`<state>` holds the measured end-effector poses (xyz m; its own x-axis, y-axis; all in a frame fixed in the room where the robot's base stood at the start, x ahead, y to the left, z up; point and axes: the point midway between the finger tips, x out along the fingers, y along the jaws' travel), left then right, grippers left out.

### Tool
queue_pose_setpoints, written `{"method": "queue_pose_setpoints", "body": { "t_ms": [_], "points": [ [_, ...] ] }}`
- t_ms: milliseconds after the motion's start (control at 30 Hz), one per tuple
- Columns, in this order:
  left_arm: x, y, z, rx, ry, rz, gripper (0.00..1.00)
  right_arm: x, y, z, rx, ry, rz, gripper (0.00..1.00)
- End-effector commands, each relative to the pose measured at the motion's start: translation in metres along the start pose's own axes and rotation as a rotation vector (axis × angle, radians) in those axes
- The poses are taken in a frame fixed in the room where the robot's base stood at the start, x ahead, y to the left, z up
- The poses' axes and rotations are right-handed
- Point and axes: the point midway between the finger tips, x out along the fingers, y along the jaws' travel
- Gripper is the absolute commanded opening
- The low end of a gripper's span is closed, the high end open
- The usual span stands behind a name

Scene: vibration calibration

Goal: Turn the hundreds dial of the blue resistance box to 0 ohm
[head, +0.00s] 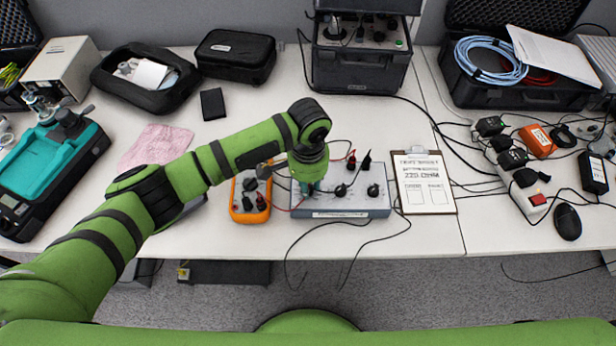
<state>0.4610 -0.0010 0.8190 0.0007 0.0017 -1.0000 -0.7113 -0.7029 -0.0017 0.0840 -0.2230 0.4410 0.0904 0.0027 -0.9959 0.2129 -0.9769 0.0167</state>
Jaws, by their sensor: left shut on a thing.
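The blue resistance box (350,208) lies on the front table, right of the orange multimeter. Two black dials, the middle dial (341,191) and the right dial (373,190), show on its light top. My left gripper (309,187) points straight down over the left part of the box top and is shut on a dial there. The gripper hides that dial and its setting. The dial labels are too small to read, so I cannot tell which is the hundreds dial. My right gripper is not in view.
An orange multimeter (239,208) stands close left of the box, with leads running between. A clipboard (440,203) lies to the right. Loose black cables (345,262) hang over the front edge. A large black case (357,77) stands behind. Bare table (420,235) lies front right.

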Motion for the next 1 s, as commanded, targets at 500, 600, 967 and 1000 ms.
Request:
{"method": "queue_pose_setpoints", "body": {
  "t_ms": [500, 600, 967, 1000],
  "points": [
    [-0.0014, 0.0023, -0.003, -0.02, 0.01, 0.005, 0.31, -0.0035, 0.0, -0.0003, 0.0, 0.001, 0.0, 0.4],
    [-0.0013, 0.0022, -0.0026, -0.02, 0.008, 0.005, 0.5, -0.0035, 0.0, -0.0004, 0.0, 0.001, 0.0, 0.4],
    [-0.0048, 0.0009, -0.0015, -0.02, 0.005, 0.003, 0.5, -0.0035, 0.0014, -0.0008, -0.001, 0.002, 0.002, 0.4],
    [-0.0087, 0.001, -0.0017, -0.02, 0.006, 0.003, 0.5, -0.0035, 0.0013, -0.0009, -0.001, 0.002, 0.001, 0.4]
  ]
}}
